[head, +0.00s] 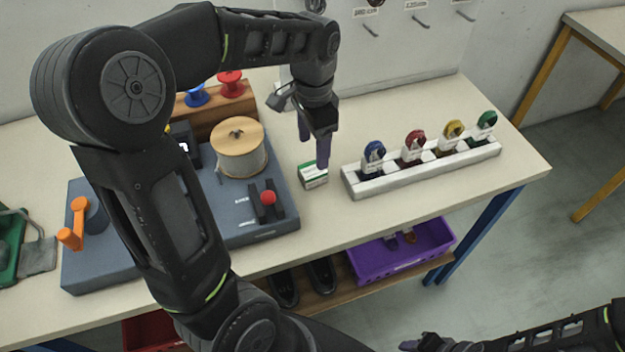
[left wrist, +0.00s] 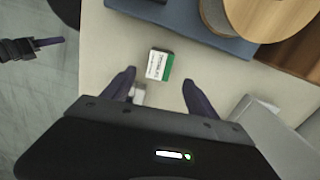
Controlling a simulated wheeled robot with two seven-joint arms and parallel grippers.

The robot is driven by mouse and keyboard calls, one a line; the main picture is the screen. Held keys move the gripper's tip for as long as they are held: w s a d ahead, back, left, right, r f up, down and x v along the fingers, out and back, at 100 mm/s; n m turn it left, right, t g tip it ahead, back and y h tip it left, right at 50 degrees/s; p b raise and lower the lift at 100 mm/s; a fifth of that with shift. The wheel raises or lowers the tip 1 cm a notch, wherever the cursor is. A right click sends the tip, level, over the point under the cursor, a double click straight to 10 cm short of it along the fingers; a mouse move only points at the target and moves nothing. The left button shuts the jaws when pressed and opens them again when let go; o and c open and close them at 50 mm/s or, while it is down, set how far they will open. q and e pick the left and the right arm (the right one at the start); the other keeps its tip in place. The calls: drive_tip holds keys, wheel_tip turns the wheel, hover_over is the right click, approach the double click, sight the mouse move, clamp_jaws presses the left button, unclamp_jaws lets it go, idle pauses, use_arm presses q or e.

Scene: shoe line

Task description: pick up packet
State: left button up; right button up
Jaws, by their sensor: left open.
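A small white and green packet (head: 312,176) lies on the table (head: 330,220) just right of the blue-grey machine. My left gripper (head: 312,152) is above it, pointing down, with its fingers apart. One finger hides part of the packet in the head view. In the left wrist view the packet (left wrist: 158,65) lies beyond and between the two open fingertips (left wrist: 158,82), with nothing held. My right gripper (head: 425,343) shows only in part at the bottom edge of the head view, away from the table top. Its jaws are unclear.
The blue-grey machine (head: 225,220) with a wooden-topped spool (head: 240,148) stands left of the packet. A white rack (head: 425,170) with several coloured lace bundles stands to the right. A purple crate (head: 400,255) sits on the shelf below. The table in front of the rack is clear.

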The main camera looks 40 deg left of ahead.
sight(313, 168)
use_arm(q)
drive_tip(key=shift+f, duration=0.35)
drive_tip(key=shift+f, duration=1.2)
drive_tip(key=shift+f, duration=0.1)
wheel_tip(313, 168, down, 5)
drive_tip(key=shift+s+f+p, duration=0.1)
drive_tip(key=shift+s+p, duration=0.05)
drive_tip(key=shift+p, duration=0.4)
drive_tip(key=shift+c, duration=0.4)
clamp_jaws()
drive_tip(key=shift+r, duration=0.2)
wheel_tip(313, 168, up, 10)
drive_tip(key=shift+f+b, duration=0.1)
drive_tip(key=shift+b, duration=0.2)
